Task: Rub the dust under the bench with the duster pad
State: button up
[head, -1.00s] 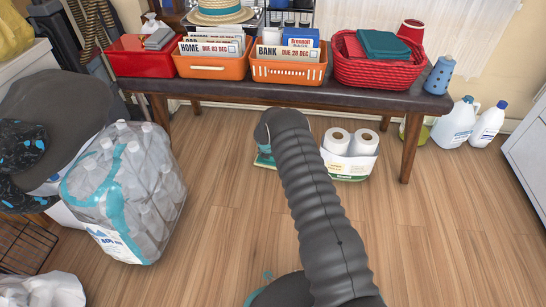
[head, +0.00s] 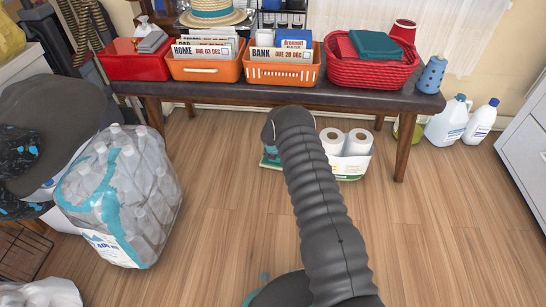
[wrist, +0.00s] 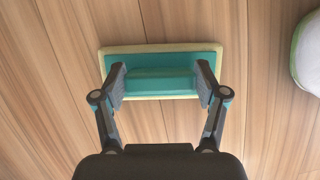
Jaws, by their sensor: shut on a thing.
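The duster pad (wrist: 160,73) is a flat teal block with a pale yellow rim, seen in the wrist view over the wood floor. My gripper (wrist: 161,84) is shut on its raised teal grip, one finger at each side. I cannot tell whether the pad touches the floor. In the head view a teal bit of the pad (head: 269,158) shows left of my arm, which hides the gripper. The dark bench (head: 380,101) stands on wooden legs across the back, and the pad is low by its front. No dust can be made out in either view.
A carton of paper rolls (head: 352,166) stands just right of my arm, and a white rounded thing (wrist: 308,55) is right of the pad. Wrapped bottles (head: 125,195) stand left. Baskets (head: 284,75) line the bench top. Jugs (head: 447,122) stand right.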

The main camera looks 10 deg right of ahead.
aim_at(266, 161)
jog(key=shift+s+d+f, duration=0.1)
jog(key=shift+s+d, duration=0.1)
jog(key=shift+d, duration=0.35)
jog(key=shift+s+d, duration=0.2)
jog(key=shift+d, duration=0.3)
jog(key=shift+s+d+p, duration=0.2)
jog(key=shift+s+d, duration=0.05)
jog(key=shift+d, duration=0.6)
jog(key=shift+s+d+p, duration=0.2)
jog(key=shift+s+d, duration=0.1)
jog(key=shift+d, duration=0.55)
jog(key=shift+s+d+p, duration=0.2)
jog(key=shift+s+d, duration=0.05)
jog(key=shift+d, duration=0.6)
jog(key=shift+s+d, duration=0.15)
jog(key=shift+d, duration=0.35)
jog(key=shift+w+a+b, duration=0.3)
jog(key=shift+w+a, duration=0.05)
jog(key=shift+a, duration=0.7)
jog(key=shift+w+a+b, duration=0.25)
jog(key=shift+w+a, duration=0.1)
jog(key=shift+a, duration=0.75)
jog(key=shift+w+a+b, duration=0.3)
jog(key=shift+w+a, duration=0.05)
jog(key=shift+a, duration=0.7)
jog(key=shift+w+a, duration=0.25)
jog(key=shift+a, duration=0.6)
jog(key=shift+w+a, duration=0.25)
jog(key=shift+a, duration=0.55)
